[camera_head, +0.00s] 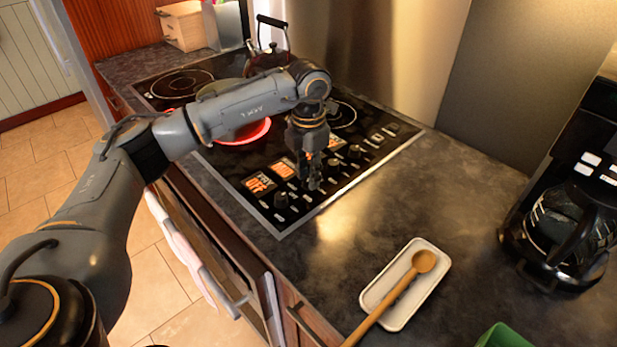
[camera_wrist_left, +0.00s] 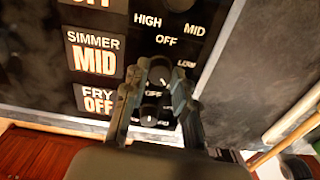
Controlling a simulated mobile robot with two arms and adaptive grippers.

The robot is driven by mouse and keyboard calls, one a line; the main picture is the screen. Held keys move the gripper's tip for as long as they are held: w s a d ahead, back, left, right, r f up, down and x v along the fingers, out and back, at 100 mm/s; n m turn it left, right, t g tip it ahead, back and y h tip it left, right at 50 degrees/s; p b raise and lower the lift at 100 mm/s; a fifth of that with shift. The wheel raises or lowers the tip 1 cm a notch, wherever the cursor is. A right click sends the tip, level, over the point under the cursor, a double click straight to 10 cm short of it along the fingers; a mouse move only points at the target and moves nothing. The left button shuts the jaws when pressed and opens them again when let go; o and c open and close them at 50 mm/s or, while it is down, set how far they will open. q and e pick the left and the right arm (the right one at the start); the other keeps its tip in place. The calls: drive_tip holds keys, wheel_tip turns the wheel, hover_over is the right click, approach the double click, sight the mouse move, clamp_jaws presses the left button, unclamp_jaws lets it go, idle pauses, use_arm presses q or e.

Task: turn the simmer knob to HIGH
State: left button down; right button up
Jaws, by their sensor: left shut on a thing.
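The simmer knob (camera_wrist_left: 160,72) is black and round with a pale mark, and sits between the fingers of my left gripper (camera_wrist_left: 153,100) in the left wrist view. The gripper is shut on it, pointing down at the cooktop panel. The simmer display (camera_wrist_left: 95,55) beside it reads MID. In the head view my left gripper (camera_head: 313,180) is over the control strip and hides the knob. The simmer display also shows there (camera_head: 283,168). My right gripper is out of view.
The fry display (camera_wrist_left: 98,98) reads OFF, with another knob (camera_wrist_left: 150,112) close by. A pot (camera_head: 218,88) stands by a red glowing burner (camera_head: 245,133); a kettle (camera_head: 266,60) is behind. A spoon (camera_head: 400,285) lies on a white tray (camera_head: 431,288). A coffee maker (camera_head: 565,225) stands right.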

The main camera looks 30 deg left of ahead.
use_arm(q)
drive_tip(key=m+b, duration=0.1)
drive_tip(key=m, duration=0.2)
drive_tip(key=shift+m, duration=0.4)
drive_tip(key=m+b, duration=0.1)
drive_tip(key=m, duration=0.2)
drive_tip(key=shift+m+b, duration=0.3)
drive_tip(key=shift+b, duration=0.1)
drive_tip(key=m+b, duration=0.1)
drive_tip(key=m, duration=0.2)
drive_tip(key=shift+m+b, duration=0.3)
drive_tip(key=shift+m, duration=1.4)
drive_tip(key=c, duration=1.1)
unclamp_jaws()
drive_tip(key=shift+o, duration=0.2)
